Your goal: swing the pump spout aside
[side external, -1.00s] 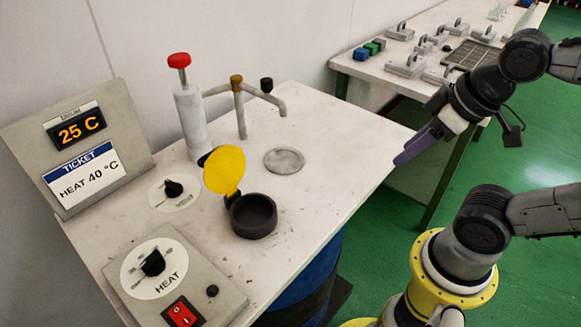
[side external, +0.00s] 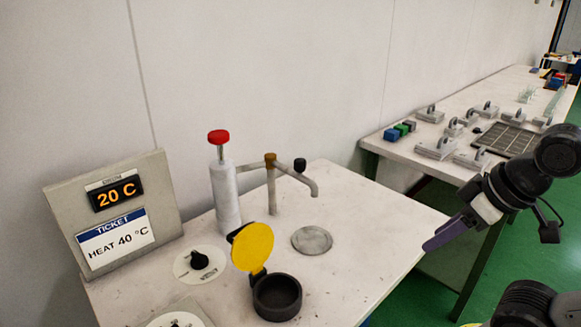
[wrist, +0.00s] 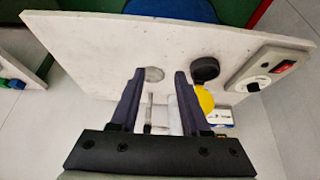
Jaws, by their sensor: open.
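The pump in the side view has a grey spout (side external: 297,177) with a black knob (side external: 300,165), joined by a brown collar (side external: 270,160) to an upright post. The spout points right, its tip appearing above the round grey plate (side external: 312,240). A white cylinder (side external: 226,198) with a red knob (side external: 218,137) stands left of it. My gripper (side external: 432,243), with purple fingers, is at the table's right edge, apart from the spout. In the wrist view my gripper (wrist: 158,78) is open with nothing held; the spout's details are hard to make out there.
A black cup (side external: 276,297) with its yellow lid (side external: 253,247) raised stands in front of the pump. A panel reading 20 C (side external: 116,193) and a HEAT 40 °C ticket (side external: 116,240) stand left. A side bench (side external: 400,148) behind holds several weights and blocks.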

